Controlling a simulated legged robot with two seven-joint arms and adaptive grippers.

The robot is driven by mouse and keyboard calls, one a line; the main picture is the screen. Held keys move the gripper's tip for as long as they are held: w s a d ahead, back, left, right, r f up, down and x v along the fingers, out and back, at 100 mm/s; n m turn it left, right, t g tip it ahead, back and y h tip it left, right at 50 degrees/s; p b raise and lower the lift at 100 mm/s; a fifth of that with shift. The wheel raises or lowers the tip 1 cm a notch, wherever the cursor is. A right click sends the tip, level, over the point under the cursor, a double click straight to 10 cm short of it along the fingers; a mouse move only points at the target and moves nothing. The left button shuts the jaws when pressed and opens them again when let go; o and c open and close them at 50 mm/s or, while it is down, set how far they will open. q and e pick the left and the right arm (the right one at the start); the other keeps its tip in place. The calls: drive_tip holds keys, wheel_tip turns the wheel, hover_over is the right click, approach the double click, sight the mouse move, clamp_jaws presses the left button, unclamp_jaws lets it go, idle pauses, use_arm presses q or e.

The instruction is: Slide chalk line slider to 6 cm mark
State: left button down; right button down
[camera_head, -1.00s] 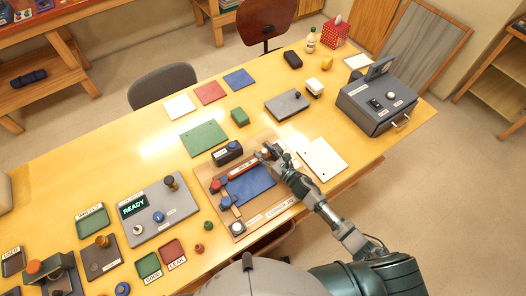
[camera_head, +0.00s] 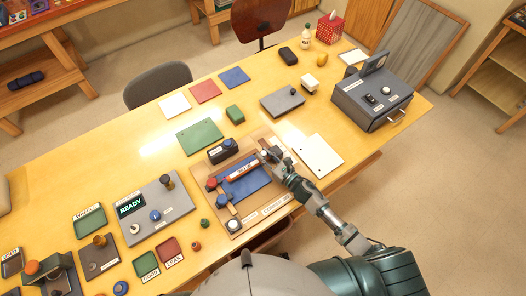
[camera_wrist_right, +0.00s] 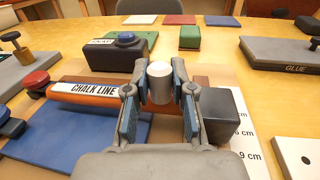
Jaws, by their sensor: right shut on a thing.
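The wooden chalk line board (camera_head: 222,222) lies on the table with a blue sheet (camera_head: 254,187) on it. The orange bar labelled CHALK LINE (camera_wrist_right: 88,92) crosses its far side; it also shows in the head view (camera_head: 241,171). A pale round knob (camera_wrist_right: 159,73) stands at the bar's right end. My right gripper (camera_wrist_right: 160,82) has its fingers closed on both sides of this knob. A dark block (camera_wrist_right: 224,116) sits just right of the fingers. A white scale (camera_wrist_right: 246,135) shows a "9 cm" mark; its other numbers are partly hidden by the block. My left gripper is out of view.
A dark box with a blue button (camera_wrist_right: 124,47) stands just behind the bar. A red knob (camera_head: 211,183) is at the bar's left end. A white holed plate (camera_head: 317,155) lies right of the board. A grey machine (camera_head: 371,101) stands at the table's right end.

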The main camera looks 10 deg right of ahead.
drive_tip(key=shift+w+r, duration=0.15)
drive_tip(key=c, duration=1.1)
unclamp_jaws()
drive_tip(key=shift+w+a, duration=0.1)
drive_tip(key=shift+o, duration=0.7)
drive_tip(key=shift+a, duration=0.1)
drive_tip(key=v, duration=1)
drive_tip(key=shift+s, duration=0.3)
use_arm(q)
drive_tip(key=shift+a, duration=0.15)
use_arm(e)
drive_tip(key=shift+s+d, duration=0.35)
drive_tip(key=shift+s, duration=0.25)
drive_tip(key=shift+d, duration=0.1)
